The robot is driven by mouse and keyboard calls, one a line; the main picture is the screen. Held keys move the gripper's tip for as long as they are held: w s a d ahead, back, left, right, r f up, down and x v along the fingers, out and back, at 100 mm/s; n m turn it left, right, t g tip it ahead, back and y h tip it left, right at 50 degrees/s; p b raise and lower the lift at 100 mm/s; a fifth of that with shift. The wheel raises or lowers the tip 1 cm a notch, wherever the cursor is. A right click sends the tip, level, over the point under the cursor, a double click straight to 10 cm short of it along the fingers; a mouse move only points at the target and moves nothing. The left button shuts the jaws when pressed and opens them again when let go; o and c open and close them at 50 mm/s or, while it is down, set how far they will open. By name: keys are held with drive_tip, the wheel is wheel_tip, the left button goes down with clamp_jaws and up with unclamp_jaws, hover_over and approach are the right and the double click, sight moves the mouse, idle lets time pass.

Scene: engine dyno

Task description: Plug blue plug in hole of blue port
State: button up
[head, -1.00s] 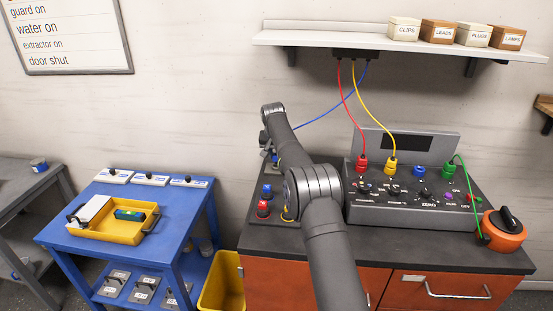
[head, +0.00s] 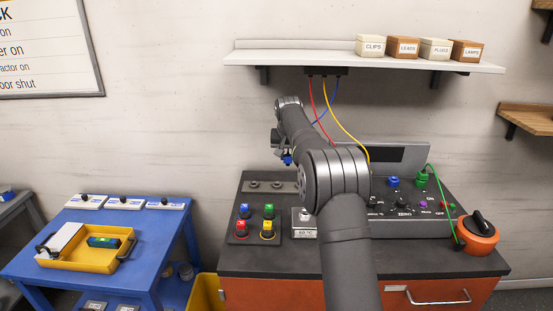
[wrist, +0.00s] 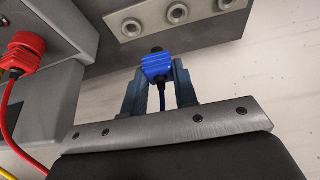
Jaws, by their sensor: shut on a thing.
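The blue plug (wrist: 156,66) is between the two fingers of my gripper (wrist: 160,80) in the wrist view, with its blue cable trailing back between them. In the head view the plug (head: 287,160) is small, beside my gripper (head: 281,148), held above the bench's left part. The blue port (head: 393,181) is on the grey console (head: 410,222), right of my arm and apart from the plug. My arm hides the console's left part in the head view.
A red plug (wrist: 24,46) sits in the console in the wrist view. A green plug (head: 423,179) with a green cable is right of the blue port. Red and yellow cables (head: 345,130) hang from the shelf. Coloured knobs (head: 257,219) stand at the bench's left.

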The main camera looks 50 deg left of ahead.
drive_tip(key=w+d+r+m, duration=0.1)
drive_tip(key=w+d, duration=0.2)
drive_tip(key=d, duration=0.1)
drive_tip(key=w+d+r+m, duration=0.1)
drive_tip(key=w+d+r, duration=0.1)
drive_tip(key=d, duration=0.3)
drive_tip(key=w+d+r+m+h, duration=0.1)
drive_tip(key=w+d+r, duration=0.1)
drive_tip(key=w+d, duration=0.2)
drive_tip(key=shift+d+r+m+t, duration=0.15)
drive_tip(key=shift+d+m+t, duration=0.1)
drive_tip(key=shift+m+t, duration=0.15)
drive_tip(key=w+d+f+m+h, duration=0.1)
drive_tip(key=w+d+m, duration=0.3)
drive_tip(key=w+d, duration=0.9)
drive_tip(key=d+h, duration=0.1)
drive_tip(key=d, duration=0.1)
drive_tip(key=shift+w+d+f+m+t, duration=0.3)
drive_tip(key=shift+w+d+m, duration=0.05)
drive_tip(key=shift+d+m, duration=0.05)
drive_tip(key=shift+f, duration=0.25)
drive_tip(key=shift+f, duration=0.3)
drive_tip(key=shift+f, duration=0.15)
drive_tip(key=shift+f, duration=1.65)
drive_tip(key=shift+f, duration=1)
